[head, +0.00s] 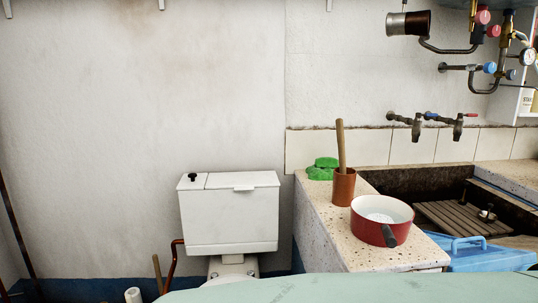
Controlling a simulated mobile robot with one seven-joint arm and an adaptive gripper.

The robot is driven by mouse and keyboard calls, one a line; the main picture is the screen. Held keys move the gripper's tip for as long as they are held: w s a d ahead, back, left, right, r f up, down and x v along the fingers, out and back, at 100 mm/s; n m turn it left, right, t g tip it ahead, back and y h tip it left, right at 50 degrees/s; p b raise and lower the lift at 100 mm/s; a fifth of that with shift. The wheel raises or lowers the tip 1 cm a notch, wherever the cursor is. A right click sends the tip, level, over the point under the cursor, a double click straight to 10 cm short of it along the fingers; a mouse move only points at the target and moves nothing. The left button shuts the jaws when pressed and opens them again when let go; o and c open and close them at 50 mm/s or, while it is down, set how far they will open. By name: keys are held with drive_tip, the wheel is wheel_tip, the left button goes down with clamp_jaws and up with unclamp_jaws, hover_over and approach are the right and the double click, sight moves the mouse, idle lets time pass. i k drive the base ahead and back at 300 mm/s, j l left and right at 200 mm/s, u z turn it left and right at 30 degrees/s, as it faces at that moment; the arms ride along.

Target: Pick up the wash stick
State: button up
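A wooden stick (341,143), which looks like the wash stick, stands almost upright in a brown cylindrical pot (344,188). Its lower end is hidden inside the pot. The pot stands on the speckled stone ledge (320,222) of the washtrough, left of the basin. My gripper is not in view.
A red pan (381,220) with a dark handle stands in front of the pot. Taps (432,125) jut from the wall above the basin. A pale green surface (350,289) crosses the near edge.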

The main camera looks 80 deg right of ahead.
sight(341, 136)
drive_tip(key=z, duration=3)
drive_tip(key=j+z, duration=0.15)
drive_tip(key=z, duration=0.35)
drive_tip(key=j+z, duration=0.2)
drive_tip(key=z, duration=0.25)
drive_tip(key=j+z, duration=0.15)
drive_tip(key=z, duration=0.35)
drive_tip(key=i+j+z, duration=0.1)
drive_tip(key=j+z, duration=0.2)
drive_tip(key=j, duration=0.4)
